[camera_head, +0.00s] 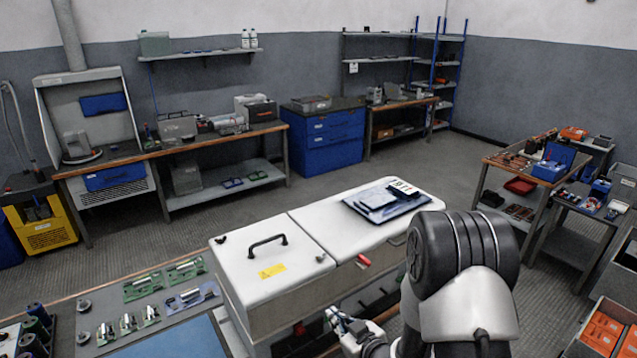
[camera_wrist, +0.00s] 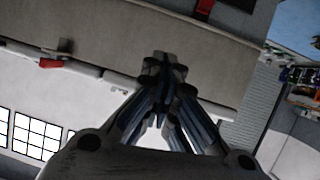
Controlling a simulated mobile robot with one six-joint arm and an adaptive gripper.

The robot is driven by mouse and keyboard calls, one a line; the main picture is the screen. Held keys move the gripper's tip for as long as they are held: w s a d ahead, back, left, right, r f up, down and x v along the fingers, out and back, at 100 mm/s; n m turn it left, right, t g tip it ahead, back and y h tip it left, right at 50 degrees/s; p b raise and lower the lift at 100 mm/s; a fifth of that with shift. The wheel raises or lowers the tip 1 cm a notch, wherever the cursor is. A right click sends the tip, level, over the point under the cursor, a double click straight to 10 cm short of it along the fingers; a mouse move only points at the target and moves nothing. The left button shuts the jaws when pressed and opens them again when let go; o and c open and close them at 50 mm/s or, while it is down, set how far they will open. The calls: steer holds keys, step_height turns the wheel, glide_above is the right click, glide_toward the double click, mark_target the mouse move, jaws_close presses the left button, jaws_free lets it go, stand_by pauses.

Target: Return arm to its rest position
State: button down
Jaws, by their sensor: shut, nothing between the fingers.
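My gripper (camera_wrist: 165,62) is shut and empty in the wrist view, its dark fingers meeting at the tips. In the head view my gripper (camera_head: 336,316) shows low in the middle, in front of the white cabinet (camera_head: 258,297). My arm is bent, and its large dark joint covers part of the cabinet's right end. The gripper appears apart from the cabinet, but the exact gap cannot be told.
The cabinet has a black handle (camera_head: 267,243), a red latch (camera_head: 363,261) and a dark tray with papers (camera_head: 386,203) on top. A bench with green boards (camera_head: 150,285) stands at the lower left. A cart (camera_head: 528,172) and orange boxes (camera_head: 603,331) stand right. Open floor lies behind the cabinet.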

steer(key=s+d+r+m+g+h, duration=0.1)
steer(key=s+d+r+m+h, duration=0.15)
steer(key=d+r, duration=0.4)
steer(key=s+d+r+m+g+h, duration=0.1)
steer(key=s+d+r+g+h, duration=0.2)
steer(key=r, duration=0.7)
steer(key=s+r+m+g, duration=0.1)
steer(key=s+r, duration=0.2)
steer(key=s, duration=1)
steer(key=s+r+m+g, duration=0.2)
steer(key=s+r, duration=0.1)
steer(key=s, duration=1)
steer(key=shift+r+h+b, duration=0.25)
steer(key=shift+h+b, duration=0.1)
steer(key=shift+s+m, duration=0.1)
steer(key=shift+m, duration=0.15)
